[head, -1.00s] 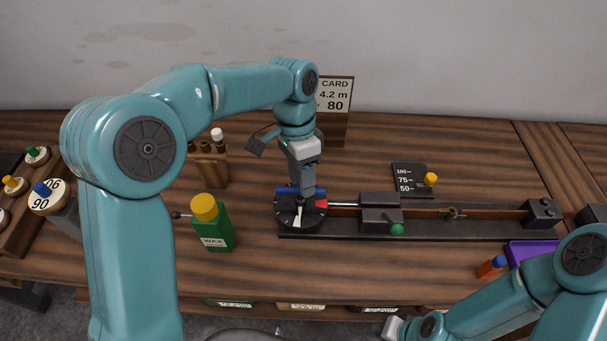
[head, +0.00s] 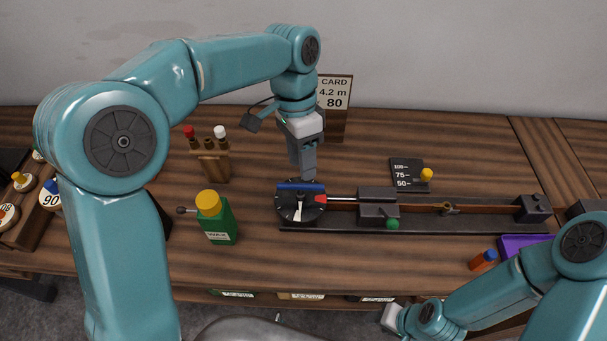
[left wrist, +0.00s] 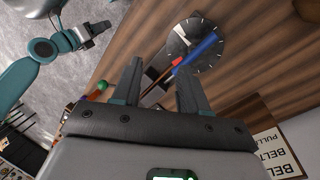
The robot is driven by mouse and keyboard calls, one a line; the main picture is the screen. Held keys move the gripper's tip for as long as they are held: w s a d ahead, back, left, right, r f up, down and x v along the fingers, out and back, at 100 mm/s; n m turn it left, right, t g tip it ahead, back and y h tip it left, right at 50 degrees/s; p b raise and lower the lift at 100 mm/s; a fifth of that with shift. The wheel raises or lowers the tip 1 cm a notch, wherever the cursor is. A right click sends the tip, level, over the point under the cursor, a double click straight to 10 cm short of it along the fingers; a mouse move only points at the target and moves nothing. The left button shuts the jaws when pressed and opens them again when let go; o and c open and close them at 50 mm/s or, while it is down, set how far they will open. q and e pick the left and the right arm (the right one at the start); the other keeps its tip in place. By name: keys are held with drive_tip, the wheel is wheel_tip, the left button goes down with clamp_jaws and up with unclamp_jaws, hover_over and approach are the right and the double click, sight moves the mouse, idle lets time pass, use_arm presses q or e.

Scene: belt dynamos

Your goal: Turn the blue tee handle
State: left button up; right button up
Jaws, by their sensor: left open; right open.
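The blue tee handle (head: 300,187) lies across the top of a round black dial (head: 292,212) with white marks, at the left end of a long dark rail. In the left wrist view the blue handle (left wrist: 197,54) crosses the dial (left wrist: 212,30) beyond the fingertips. My left gripper (head: 303,176) hangs pointing down just above and behind the handle, apart from it. In the left wrist view its two fingers (left wrist: 160,80) are spread with nothing between them. My right gripper (head: 392,318) is low at the front edge, small and partly hidden.
A green wax bottle (head: 219,222) with a yellow cap stands left of the dial. A wooden holder (head: 212,163) with capped tubes stands behind it. A card sign (head: 336,93) stands at the back. A small scale board (head: 408,175) and purple tray (head: 520,243) are at right.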

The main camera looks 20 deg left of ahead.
use_arm(q)
wheel_tip(320, 180, up, 6)
drive_tip(key=s, duration=0.1)
drive_tip(key=shift+d, duration=0.15)
idle(0.5)
drive_tip(key=shift+s, duration=0.15)
drive_tip(key=shift+r, duration=0.1)
drive_tip(key=v, duration=0.7)
drive_tip(key=shift+r, duration=0.2)
